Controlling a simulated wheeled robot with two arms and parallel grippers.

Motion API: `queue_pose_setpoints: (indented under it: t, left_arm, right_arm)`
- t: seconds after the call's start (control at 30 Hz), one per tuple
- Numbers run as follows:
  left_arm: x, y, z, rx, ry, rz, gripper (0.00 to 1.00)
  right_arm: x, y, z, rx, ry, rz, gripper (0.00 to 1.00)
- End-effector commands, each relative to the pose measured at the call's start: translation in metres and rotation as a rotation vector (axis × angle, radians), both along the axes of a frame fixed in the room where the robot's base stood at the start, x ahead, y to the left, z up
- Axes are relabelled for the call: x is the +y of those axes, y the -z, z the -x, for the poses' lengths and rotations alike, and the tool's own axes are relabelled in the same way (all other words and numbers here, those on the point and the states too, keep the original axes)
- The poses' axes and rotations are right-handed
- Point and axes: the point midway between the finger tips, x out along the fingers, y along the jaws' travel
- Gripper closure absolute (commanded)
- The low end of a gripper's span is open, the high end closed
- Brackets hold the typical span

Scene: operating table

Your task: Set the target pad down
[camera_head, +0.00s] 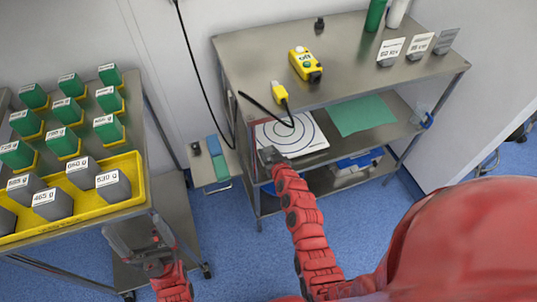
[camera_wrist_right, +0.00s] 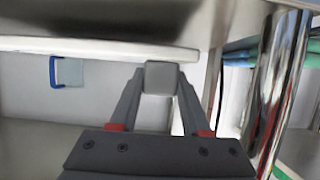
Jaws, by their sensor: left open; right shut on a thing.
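The target pad (camera_head: 292,134), a white board with dark concentric rings, is at the left end of the trolley's middle shelf, partly under the top. Its pale edge (camera_wrist_right: 90,48) crosses the right wrist view. My right gripper (camera_head: 270,156) is at the pad's front edge. In the wrist view its fingers (camera_wrist_right: 160,85) are shut on a small grey block (camera_wrist_right: 160,77) at that edge, which looks like the pad's grip. I cannot tell whether the pad touches the shelf. My left gripper (camera_head: 143,242) is open and empty beside the left cart.
The steel trolley top (camera_head: 350,62) carries a yellow control box (camera_head: 305,64) and a yellow plug (camera_head: 280,92) whose black cable hangs near the pad. A green cloth (camera_head: 362,116) lies right of the pad. A yellow tray (camera_head: 125,165) with grey blocks stands left.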

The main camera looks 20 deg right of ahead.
Motion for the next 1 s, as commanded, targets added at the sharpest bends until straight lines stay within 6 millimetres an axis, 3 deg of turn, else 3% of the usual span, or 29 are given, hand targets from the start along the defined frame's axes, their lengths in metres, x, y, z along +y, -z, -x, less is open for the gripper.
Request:
queue_pose_setpoints:
  t: [0.1,0.43,0.47,0.6,1.0]
  left_arm:
    - [0.0,0.0043,0.0,0.0,0.0,0.0,0.03]
    - [0.0,0.0062,-0.0001,0.0,0.0,0.0,0.03]
    - [0.0,0.0064,0.0,0.0,0.0,0.0,0.03]
    - [0.0,0.0053,0.0001,0.0,0.0,0.0,0.03]
    - [-0.0001,0.0031,-0.0001,0.0,0.0,0.0,0.03]
  right_arm:
    - [0.0,0.016,0.0003,0.003,-0.002,0.002,1.0]
    - [-0.0009,0.0181,0.0003,-0.001,0.001,0.001,1.0]
    - [-0.0009,0.0187,0.0005,0.0,0.001,0.0,0.51]
    - [-0.0008,0.0179,0.0006,0.001,0.001,0.0,0.26]
    - [-0.0007,0.0157,0.0032,0.002,0.0,-0.001,0.23]
